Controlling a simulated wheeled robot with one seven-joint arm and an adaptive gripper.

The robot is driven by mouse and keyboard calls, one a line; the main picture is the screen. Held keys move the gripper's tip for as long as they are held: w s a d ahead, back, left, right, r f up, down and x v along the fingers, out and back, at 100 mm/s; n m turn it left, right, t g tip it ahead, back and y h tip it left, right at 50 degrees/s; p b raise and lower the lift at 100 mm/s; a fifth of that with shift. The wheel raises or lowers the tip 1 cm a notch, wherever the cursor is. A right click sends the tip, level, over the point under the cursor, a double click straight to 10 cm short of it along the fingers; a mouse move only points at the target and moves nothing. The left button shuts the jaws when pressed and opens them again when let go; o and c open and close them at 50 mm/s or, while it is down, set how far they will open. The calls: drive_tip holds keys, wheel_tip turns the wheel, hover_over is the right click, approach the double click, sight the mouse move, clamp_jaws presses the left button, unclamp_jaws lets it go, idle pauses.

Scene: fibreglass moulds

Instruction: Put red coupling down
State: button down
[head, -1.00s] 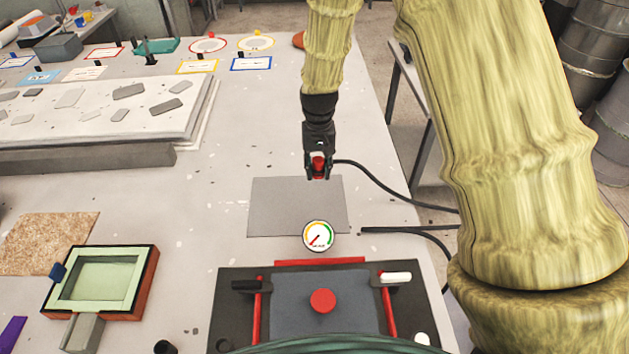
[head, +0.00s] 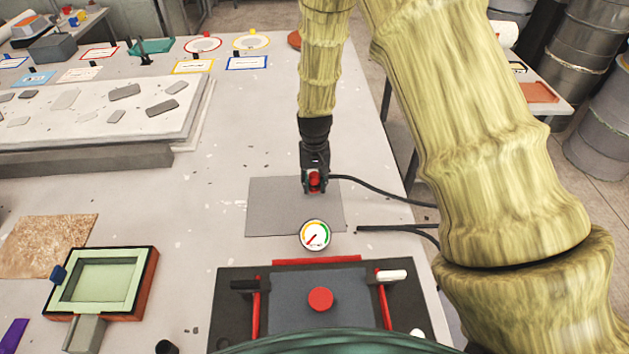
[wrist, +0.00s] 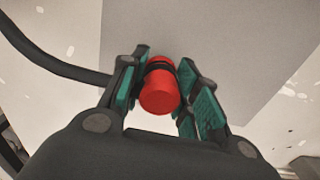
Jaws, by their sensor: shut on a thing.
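The red coupling (wrist: 158,92) is a short red cylinder with a dark band, on the end of a black hose (wrist: 60,62). In the head view the red coupling (head: 314,179) shows between my fingers over the grey mat (head: 270,212). My gripper (head: 314,184) is shut on it. In the wrist view my gripper (wrist: 160,88) has its green-padded fingers on both sides of the coupling. The grey mat (wrist: 215,40) lies beneath it. I cannot tell whether the coupling touches the mat.
A round gauge (head: 314,235) stands at the mat's front edge. In front is a dark mould fixture (head: 235,310) with red bars and a red knob. A second hose (head: 395,229) ends right of the mat. A green-framed mould (head: 145,280) is at left.

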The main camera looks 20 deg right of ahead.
sight(315, 175)
drive_tip(key=shift+f, duration=0.45)
drive_tip(key=c, duration=1.1)
unclamp_jaws()
drive_tip(key=shift+o, duration=0.2)
drive_tip(key=shift+r+b, duration=1.6)
drive_tip(key=shift+r, duration=4.85)
